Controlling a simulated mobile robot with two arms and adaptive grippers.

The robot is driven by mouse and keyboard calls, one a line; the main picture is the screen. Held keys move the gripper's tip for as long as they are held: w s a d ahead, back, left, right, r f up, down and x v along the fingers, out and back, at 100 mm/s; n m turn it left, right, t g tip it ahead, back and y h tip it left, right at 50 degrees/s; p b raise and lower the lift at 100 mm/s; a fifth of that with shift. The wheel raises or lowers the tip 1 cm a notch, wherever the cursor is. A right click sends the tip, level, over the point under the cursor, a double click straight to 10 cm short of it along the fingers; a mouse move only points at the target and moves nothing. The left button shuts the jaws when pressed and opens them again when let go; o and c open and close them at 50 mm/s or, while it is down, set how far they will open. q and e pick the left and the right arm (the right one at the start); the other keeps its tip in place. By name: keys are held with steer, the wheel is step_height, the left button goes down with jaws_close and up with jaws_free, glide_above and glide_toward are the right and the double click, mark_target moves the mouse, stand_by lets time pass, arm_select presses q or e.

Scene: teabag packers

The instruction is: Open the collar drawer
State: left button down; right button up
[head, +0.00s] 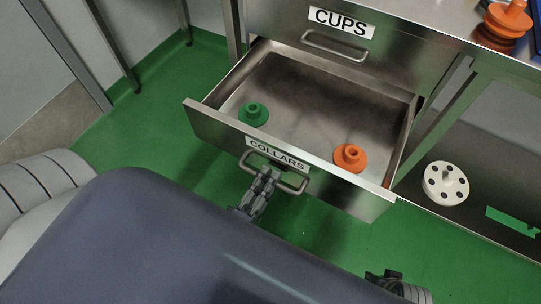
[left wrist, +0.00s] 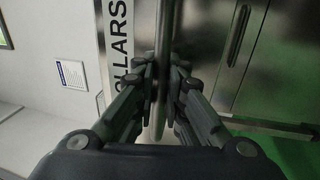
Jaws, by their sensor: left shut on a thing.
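The collar drawer (head: 200,117), labelled COLLARS, is pulled well out of the steel cabinet. A green collar (head: 253,114) lies in its left part and an orange collar (head: 350,158) lies near its front right. My left gripper (head: 266,175) is shut on the drawer's bar handle (head: 298,187) below the label. In the left wrist view, the handle (left wrist: 161,60) runs between the gripper's fingers (left wrist: 160,85), and part of the label (left wrist: 120,45) shows beside it. My right gripper (head: 385,277) is at the bottom right, partly cut off; its fingers are unclear.
The CUPS drawer (head: 390,52) above is shut. Orange parts (head: 505,22) are on the worktop at top right. A white disc with holes (head: 446,184) rests on the lower shelf at right, near a green piece (head: 513,220). Green floor (head: 150,130) is clear left of the drawer.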

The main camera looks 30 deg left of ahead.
arm_select(q)
steer(key=c, duration=1.7)
jaws_free()
steer(key=shift+o, duration=0.2)
steer(key=s+f, duration=0.2)
steer(key=s, duration=1)
steer(key=shift+a+f, duration=0.2)
steer(key=shift+w, duration=0.1)
